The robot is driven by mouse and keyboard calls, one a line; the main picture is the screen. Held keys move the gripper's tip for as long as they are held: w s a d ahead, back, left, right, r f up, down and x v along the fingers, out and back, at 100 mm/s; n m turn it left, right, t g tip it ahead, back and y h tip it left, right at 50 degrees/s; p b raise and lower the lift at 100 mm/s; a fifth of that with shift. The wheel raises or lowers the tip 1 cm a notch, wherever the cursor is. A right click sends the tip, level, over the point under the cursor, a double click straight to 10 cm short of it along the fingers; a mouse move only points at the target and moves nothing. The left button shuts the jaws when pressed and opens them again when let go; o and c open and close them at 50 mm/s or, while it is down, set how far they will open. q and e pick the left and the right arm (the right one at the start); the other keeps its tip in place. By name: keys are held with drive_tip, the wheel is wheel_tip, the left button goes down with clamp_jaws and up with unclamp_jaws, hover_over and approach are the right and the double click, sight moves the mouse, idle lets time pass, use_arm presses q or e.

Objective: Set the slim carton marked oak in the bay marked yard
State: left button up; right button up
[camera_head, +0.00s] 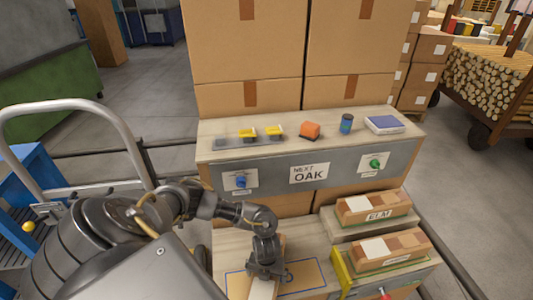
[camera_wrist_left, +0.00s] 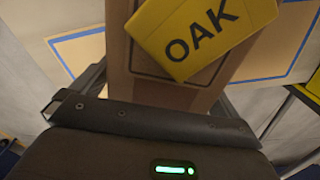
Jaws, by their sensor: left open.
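The slim carton with a yellow OAK label (camera_wrist_left: 203,35) shows close in the left wrist view, its brown side in front of the gripper. In the head view, a pale part of a carton (camera_head: 263,291) shows below my left gripper (camera_head: 266,271), at the bottom edge. My left gripper is open, close over this carton; I cannot tell whether the jaws touch it. A blue-outlined tan area (camera_head: 303,277) lies on the bench beside and around it; the outline also shows in the left wrist view (camera_wrist_left: 78,48). I cannot read a yard mark. My right gripper is out of view.
A NEXT OAK sign (camera_head: 310,174) hangs on the shelf front. A carton labelled ELM (camera_head: 374,208) and another carton (camera_head: 392,248) lie at right. A yellow upright edge (camera_head: 341,271) stands right of the outlined area. A metal cart handle (camera_head: 70,108) is at left.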

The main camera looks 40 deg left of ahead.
use_arm(q)
wheel_tip(320, 180, up, 12)
drive_tip(key=shift+f+p, duration=0.1)
drive_tip(key=shift+p, duration=0.95)
drive_tip(key=shift+s, duration=0.1)
